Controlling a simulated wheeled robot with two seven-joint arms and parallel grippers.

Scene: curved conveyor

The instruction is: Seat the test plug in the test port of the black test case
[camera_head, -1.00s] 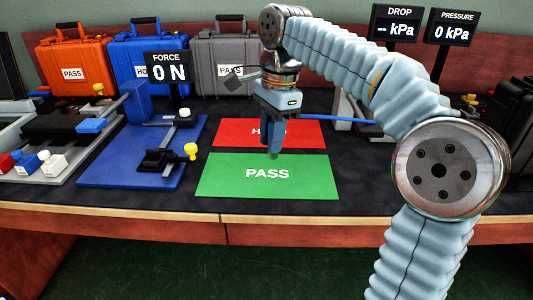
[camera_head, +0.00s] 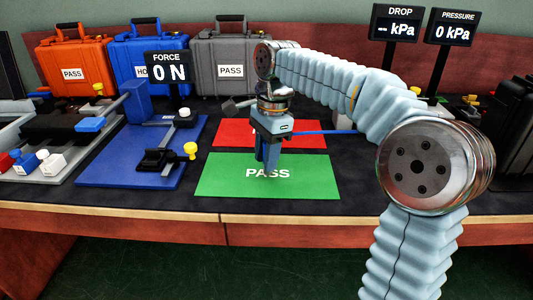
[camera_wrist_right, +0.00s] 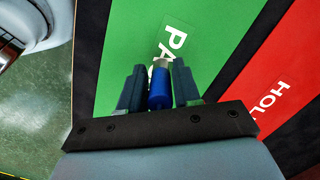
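My right gripper (camera_head: 267,166) is low over the green PASS mat. In the right wrist view, its fingers (camera_wrist_right: 158,70) are closed around a blue cylindrical plug (camera_wrist_right: 160,95) with a pale tip, pointing toward the mat. A blue hose (camera_head: 325,131) runs right from the gripper and passes behind my arm. A black case (camera_head: 515,110), likely the test case, is cut off at the right edge; its test port cannot be made out. My left gripper is not in view.
The green PASS mat (camera_head: 225,180) and red mat (camera_head: 310,135) lie bare. A blue fixture board (camera_head: 110,172) with a FORCE display (camera_head: 168,68) stands left. Orange (camera_head: 75,50), blue (camera_head: 150,50) and grey (camera_head: 210,50) cases line the back. DROP (camera_head: 396,22) and PRESSURE (camera_head: 455,28) displays stand right.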

